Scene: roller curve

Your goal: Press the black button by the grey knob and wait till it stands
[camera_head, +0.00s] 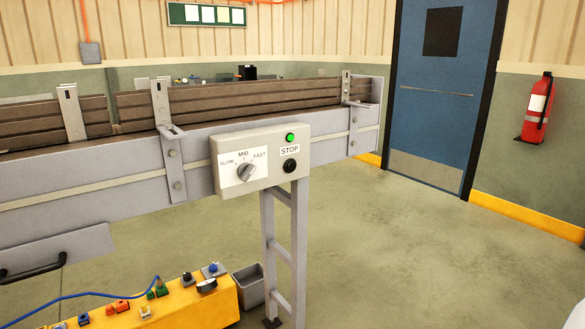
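A grey control box (262,190) is fixed to the side of the conveyor. The black button (290,166) sits on its right half, under a "STOP" label (290,149). A bright green lamp (290,137) is above the label. Left of the button is the grey knob (246,172) on a white plate marked SLOW, MID and FAST. The knob looks turned to the upper right, but its exact setting is hard to read. Nothing touches the button or the knob. My gripper is not in view.
The conveyor (115,188) runs from the left to the middle, with brown slatted sides and a ladder-like leg (268,240). A yellow bench (190,308) with small coloured parts and a grey bin (249,288) stand below. The floor to the right is clear, before a blue door (440,120).

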